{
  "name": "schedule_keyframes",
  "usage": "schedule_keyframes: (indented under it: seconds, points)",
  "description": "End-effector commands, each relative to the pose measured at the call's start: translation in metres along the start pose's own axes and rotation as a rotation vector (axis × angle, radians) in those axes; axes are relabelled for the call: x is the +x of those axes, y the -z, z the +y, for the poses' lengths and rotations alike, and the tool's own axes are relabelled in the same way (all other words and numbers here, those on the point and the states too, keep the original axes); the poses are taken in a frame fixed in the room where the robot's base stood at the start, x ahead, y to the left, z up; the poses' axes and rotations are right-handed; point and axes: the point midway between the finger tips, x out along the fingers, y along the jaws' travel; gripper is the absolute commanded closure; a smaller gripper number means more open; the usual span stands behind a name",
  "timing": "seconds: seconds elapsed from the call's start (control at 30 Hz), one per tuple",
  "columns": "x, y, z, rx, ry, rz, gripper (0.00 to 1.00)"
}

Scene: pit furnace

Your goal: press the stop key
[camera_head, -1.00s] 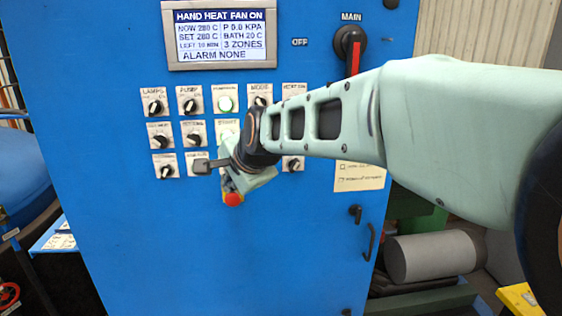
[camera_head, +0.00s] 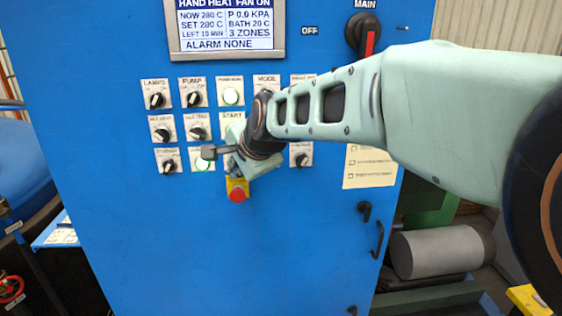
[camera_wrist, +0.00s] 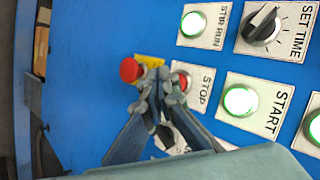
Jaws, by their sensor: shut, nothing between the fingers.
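The stop key is a red button (camera_wrist: 184,82) on a white plate marked STOP, seen in the wrist view. My gripper (camera_wrist: 165,84) is shut and empty, its fingertips just in front of the stop key and overlapping its edge. I cannot tell whether they touch it. In the head view my gripper (camera_head: 236,166) is close to the blue panel, and my wrist hides the stop key there. The lit green start key (camera_wrist: 240,100) is just above it on the panel; its START plate (camera_head: 233,117) shows in the head view.
A red mushroom button (camera_head: 237,195) on a yellow plate is just below my gripper. The lit STIR RUN button (camera_head: 203,163) is to its left. Rotary switches surround these. The display (camera_head: 226,30) reads ALARM NONE. The cabinet front below is mostly clear.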

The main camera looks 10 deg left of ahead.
Motion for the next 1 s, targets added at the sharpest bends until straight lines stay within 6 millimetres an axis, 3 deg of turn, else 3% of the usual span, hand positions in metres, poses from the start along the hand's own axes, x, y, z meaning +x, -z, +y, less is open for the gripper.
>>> schedule_keyframes:
  seconds: [1.0]
  points:
    - [0.0052, 0.0043, -0.0045, 0.000, 0.001, 0.000, 1.00]
